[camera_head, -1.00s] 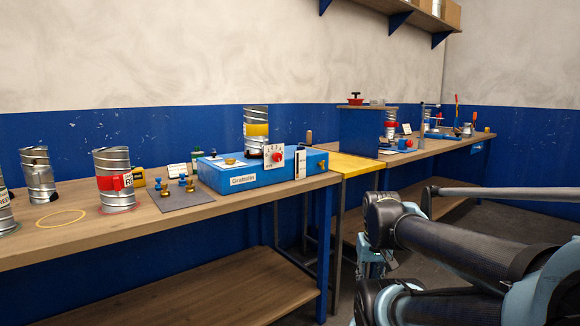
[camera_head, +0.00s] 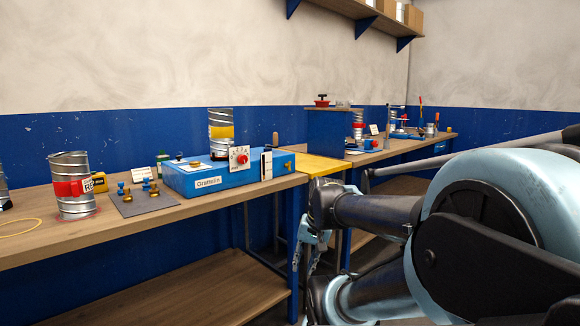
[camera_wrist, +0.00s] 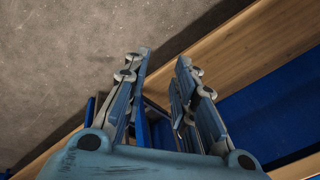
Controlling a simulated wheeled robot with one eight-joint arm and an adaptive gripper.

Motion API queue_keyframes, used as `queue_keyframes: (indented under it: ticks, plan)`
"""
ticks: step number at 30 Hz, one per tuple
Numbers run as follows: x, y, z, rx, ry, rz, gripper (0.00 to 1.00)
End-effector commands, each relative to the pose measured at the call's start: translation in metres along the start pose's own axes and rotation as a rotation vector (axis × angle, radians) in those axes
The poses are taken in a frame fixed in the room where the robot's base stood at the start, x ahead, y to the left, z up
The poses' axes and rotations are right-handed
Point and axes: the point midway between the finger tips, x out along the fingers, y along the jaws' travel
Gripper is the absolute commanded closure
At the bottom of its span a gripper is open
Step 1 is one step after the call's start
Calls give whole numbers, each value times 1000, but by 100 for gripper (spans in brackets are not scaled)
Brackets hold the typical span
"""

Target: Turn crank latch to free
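I cannot make out for certain which part is the crank latch. A blue box (camera_head: 225,178) labelled "Gramolin" stands on the near bench. It has a white dial plate with a red knob (camera_head: 241,158), a metal can with a yellow band (camera_head: 221,132) on top, and an upright wooden handle (camera_head: 275,139) behind its right end. On the far bench a small blue device with red parts (camera_head: 401,133) is too small to read. My gripper (camera_wrist: 163,58) is open and empty in the wrist view, pointing down over the floor and a wooden edge. It is well apart from the box.
The near wooden bench (camera_head: 130,222) has a lower shelf (camera_head: 200,285). A can with a red band (camera_head: 72,188) and a dark mat (camera_head: 145,203) with brass and blue pieces stand left. A yellow panel (camera_head: 318,165) joins the far bench (camera_head: 425,146). A wall shelf (camera_head: 350,14) hangs above.

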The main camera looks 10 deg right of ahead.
Motion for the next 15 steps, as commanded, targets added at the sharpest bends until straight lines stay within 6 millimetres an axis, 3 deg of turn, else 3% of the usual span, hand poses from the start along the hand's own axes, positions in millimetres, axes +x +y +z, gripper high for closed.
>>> queue_keyframes:
  ticks: [6,15]
  plan:
    - [-13,-44,-59,344,-2,-205,75]
    - [-35,-84,-155,809,-59,-496,75]
